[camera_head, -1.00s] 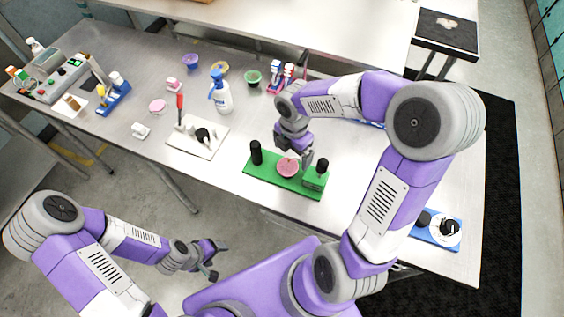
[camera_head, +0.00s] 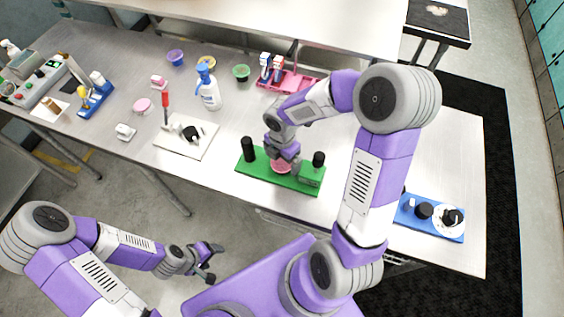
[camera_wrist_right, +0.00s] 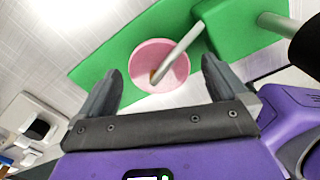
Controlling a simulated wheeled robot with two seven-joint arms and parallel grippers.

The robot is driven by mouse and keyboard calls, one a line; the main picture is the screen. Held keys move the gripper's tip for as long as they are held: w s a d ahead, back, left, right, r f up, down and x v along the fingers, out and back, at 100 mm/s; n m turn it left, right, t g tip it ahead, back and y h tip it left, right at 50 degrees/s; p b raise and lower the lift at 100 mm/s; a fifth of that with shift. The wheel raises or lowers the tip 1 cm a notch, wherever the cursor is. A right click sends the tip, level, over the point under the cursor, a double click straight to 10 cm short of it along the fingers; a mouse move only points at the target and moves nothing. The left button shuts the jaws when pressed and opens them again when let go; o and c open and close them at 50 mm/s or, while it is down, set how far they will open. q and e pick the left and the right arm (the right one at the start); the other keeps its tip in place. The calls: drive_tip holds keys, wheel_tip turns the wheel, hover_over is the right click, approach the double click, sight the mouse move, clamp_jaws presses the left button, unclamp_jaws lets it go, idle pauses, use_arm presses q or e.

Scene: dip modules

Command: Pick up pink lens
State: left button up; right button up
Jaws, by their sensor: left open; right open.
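A round pink piece (camera_head: 281,167), which looks like the pink lens, sits on a green base (camera_head: 247,168) with black posts at both ends. My right gripper (camera_head: 284,157) is directly over it and partly hides it. In the right wrist view the pink piece (camera_wrist_right: 150,57) looks like a shallow dish, with a pale rod (camera_wrist_right: 178,52) reaching across it. There my right gripper (camera_wrist_right: 162,75) is open, one finger to each side and nothing held. My left gripper (camera_head: 213,262) is open and empty, off the table's front edge. Contact between right fingers and pink piece cannot be told.
Left of the green base is a white board (camera_head: 199,148) with a black knob. A blue base (camera_head: 415,222) with black knobs lies at the right. A spray bottle (camera_head: 209,92), coloured cups and another pink disc (camera_head: 142,104) stand further back.

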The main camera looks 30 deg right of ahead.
drive_tip(key=c, duration=1.1)
